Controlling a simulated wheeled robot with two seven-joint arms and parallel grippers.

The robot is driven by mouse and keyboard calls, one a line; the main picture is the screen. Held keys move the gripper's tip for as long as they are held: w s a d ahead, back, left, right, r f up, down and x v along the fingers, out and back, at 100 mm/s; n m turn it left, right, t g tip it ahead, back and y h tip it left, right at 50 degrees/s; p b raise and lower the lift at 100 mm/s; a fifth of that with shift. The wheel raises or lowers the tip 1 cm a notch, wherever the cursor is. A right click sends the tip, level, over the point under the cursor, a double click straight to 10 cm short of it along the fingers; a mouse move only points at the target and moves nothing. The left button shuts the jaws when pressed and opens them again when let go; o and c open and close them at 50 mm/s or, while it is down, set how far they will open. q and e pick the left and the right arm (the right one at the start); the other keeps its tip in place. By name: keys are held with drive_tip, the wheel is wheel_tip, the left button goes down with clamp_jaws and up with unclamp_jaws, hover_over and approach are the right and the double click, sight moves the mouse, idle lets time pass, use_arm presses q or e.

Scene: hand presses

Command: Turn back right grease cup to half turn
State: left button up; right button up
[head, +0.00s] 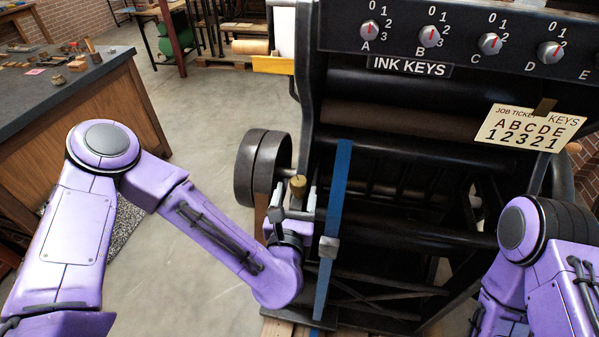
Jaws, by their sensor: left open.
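A small brass grease cup (298,184) shows at the lower left side of the black press (390,200), near the dark wheels. I cannot tell from this view whether it is the back right one, and no turn marks can be read on it. My left gripper (294,196) is open, pointing away from me, with its fingers either side of the brass cup in the picture. Whether they touch it cannot be told. My right arm is at the right edge, and its gripper is out of view.
A row of ink key knobs (429,36) and a job ticket (529,129) are on the press. A blue strip (333,230) stands just right of my left gripper. Dark wheels (262,168) are close on its left.

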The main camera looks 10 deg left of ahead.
sight(296, 187)
use_arm(q)
drive_tip(key=w, duration=0.2)
drive_tip(key=w+p, duration=0.1)
drive_tip(key=w, duration=0.1)
drive_tip(key=shift+w+a+r, duration=0.1)
drive_tip(key=shift+w+a, duration=0.05)
drive_tip(key=shift+a, duration=0.05)
drive_tip(key=shift+w, duration=0.25)
use_arm(e)
wheel_tip(296, 187, up, 2)
drive_tip(key=shift+r, duration=0.1)
use_arm(q)
drive_tip(key=shift+c, duration=0.3)
drive_tip(key=c, duration=0.9)
drive_tip(key=shift+f+m+h, duration=0.2)
drive_tip(key=shift+m+h, duration=0.3)
drive_tip(key=shift+h, duration=0.1)
drive_tip(key=shift+m+h, duration=0.3)
drive_tip(key=shift+h, duration=0.2)
use_arm(e)
drive_tip(key=shift+f, duration=0.35)
